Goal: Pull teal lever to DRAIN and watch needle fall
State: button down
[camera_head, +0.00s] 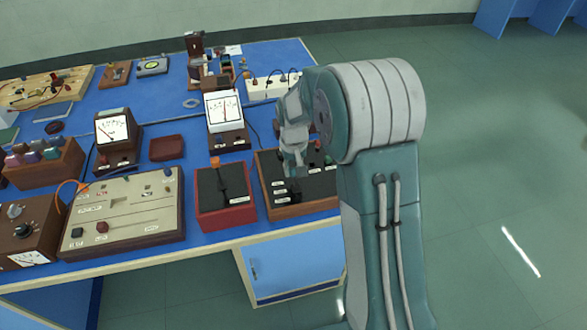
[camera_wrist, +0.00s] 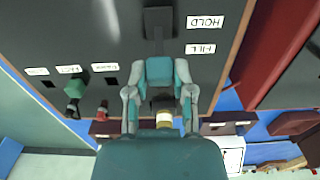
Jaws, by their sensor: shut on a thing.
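The black-topped panel in a wooden frame (camera_head: 322,203) sits at the bench's right front. In the wrist view its black top (camera_wrist: 110,30) carries a HOLD label (camera_wrist: 205,22) and a FILL label (camera_wrist: 201,48). A dark lever base (camera_wrist: 158,20) stands beside them. In the head view my gripper (camera_head: 292,165) is over the panel's left part. The white meter (camera_head: 224,108) behind has a near-upright red needle; I cannot read its scale.
A cream slider panel (camera_head: 125,215) and another meter (camera_head: 112,127) lie farther left. A green knob (camera_wrist: 76,86) rises from the panel. A white power strip (camera_head: 268,87) lies behind.

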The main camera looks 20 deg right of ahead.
aim_at(295, 182)
jog(key=shift+s, duration=0.1)
jog(key=shift+s+r+t, duration=0.15)
jog(key=shift+s+t, duration=0.45)
jog(key=shift+t, duration=0.5)
jog(key=s+t, duration=0.2)
jog(key=t, duration=0.2)
jog(key=s+t, duration=0.1)
jog(key=t, duration=0.1)
jog(key=shift+s+f, duration=0.2)
jog(key=shift+s, duration=0.05)
jog(key=shift+s+f+t, duration=0.35)
jog(key=shift+s+t, duration=0.3)
jog(key=shift+t, duration=0.65)
jog(key=shift+c, duration=2.4)
grip_release()
jog(key=shift+t, duration=0.3)
jog(key=shift+w+r, duration=0.1)
